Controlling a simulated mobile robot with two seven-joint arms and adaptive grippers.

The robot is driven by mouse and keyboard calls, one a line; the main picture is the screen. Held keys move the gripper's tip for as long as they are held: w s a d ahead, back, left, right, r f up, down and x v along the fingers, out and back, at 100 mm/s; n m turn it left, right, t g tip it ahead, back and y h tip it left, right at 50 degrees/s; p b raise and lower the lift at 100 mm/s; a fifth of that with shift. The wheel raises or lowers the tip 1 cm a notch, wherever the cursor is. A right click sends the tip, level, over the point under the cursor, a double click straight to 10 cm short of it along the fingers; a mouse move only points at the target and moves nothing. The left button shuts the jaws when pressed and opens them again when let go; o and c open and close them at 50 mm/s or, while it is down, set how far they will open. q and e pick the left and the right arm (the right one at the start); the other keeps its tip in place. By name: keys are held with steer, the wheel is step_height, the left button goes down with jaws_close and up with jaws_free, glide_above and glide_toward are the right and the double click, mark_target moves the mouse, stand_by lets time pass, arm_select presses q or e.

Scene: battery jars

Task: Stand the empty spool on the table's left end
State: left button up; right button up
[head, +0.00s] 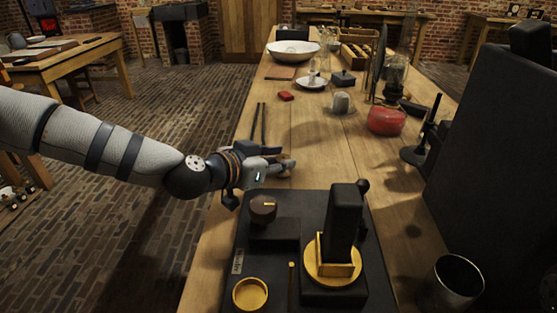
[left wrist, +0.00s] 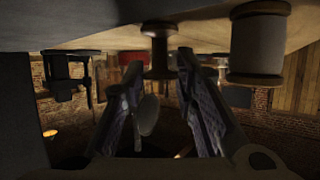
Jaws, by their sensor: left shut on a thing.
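My left gripper (head: 270,159) reaches in over the left edge of the long wooden table (head: 330,160). In the left wrist view, which looks inverted, its two fingers (left wrist: 160,66) are closed around a small dark wooden spool with a bare, thin core, the empty spool (left wrist: 159,52). The spool's axis is upright, with one flange close to the tabletop; I cannot tell if it touches. A larger spool wound with pale thread (left wrist: 257,48) stands beside it, apart from the fingers. In the head view the gripper mostly hides both spools. My right gripper is not in view.
A black board with a brass-based instrument (head: 331,270) and a brass cup (head: 250,294) lies just nearer than the gripper. Dark rods (head: 258,124), a red block (head: 286,96) and a red jar (head: 386,121) lie beyond. A metal cup (head: 457,281) stands at right.

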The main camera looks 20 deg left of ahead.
arm_select(q)
steer(key=o, duration=0.6)
steer(key=shift+f, duration=0.15)
steer(key=shift+o, duration=0.2)
steer(key=shift+s+a+r, duration=0.1)
steer(key=shift+s+r, duration=0.05)
steer(key=shift+r, duration=0.3)
steer(key=p+v, duration=0.3)
steer(key=v, duration=0.8)
steer(key=shift+s+a+r+p, duration=0.1)
steer(key=shift+s+r+p, duration=0.05)
steer(key=shift+s+p, duration=0.2)
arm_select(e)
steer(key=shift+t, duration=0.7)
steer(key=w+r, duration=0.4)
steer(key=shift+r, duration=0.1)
